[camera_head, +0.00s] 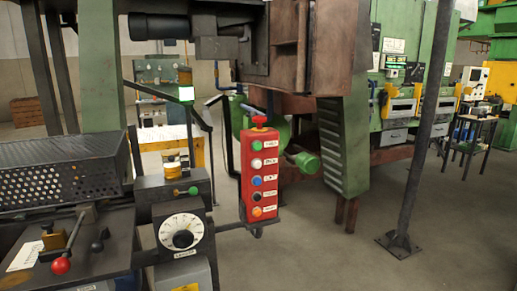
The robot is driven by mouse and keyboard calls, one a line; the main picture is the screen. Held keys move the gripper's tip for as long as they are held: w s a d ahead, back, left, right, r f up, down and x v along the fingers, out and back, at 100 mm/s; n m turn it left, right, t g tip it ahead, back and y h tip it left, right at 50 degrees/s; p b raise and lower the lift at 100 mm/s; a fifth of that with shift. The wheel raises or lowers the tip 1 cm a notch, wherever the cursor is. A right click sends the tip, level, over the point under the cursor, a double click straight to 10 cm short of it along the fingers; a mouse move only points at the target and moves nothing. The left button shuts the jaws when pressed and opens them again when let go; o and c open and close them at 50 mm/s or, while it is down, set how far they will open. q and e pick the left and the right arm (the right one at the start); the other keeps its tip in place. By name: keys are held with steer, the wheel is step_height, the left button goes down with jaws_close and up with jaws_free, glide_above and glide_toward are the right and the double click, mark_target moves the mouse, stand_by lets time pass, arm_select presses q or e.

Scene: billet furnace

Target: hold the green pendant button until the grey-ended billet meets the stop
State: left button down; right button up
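A red pendant box (262,180) hangs upright near the middle of the head view. Its green button (257,146) is the top one in a column of labelled buttons, with a white button (256,163) and a blue button (257,181) below it. A dark button and an orange button (257,211) sit lower down. A red mushroom knob (259,121) stands on top of the box. Nothing touches the green button. I cannot make out a grey-ended billet or a stop. Neither of my grippers is in view.
A machine with a perforated guard (60,172), a round dial (181,232) and a red-knobbed lever (61,265) stands at left. A green ribbed column (344,145) is behind the pendant. A dark post (418,130) rises at right. Floor between pendant and post is clear.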

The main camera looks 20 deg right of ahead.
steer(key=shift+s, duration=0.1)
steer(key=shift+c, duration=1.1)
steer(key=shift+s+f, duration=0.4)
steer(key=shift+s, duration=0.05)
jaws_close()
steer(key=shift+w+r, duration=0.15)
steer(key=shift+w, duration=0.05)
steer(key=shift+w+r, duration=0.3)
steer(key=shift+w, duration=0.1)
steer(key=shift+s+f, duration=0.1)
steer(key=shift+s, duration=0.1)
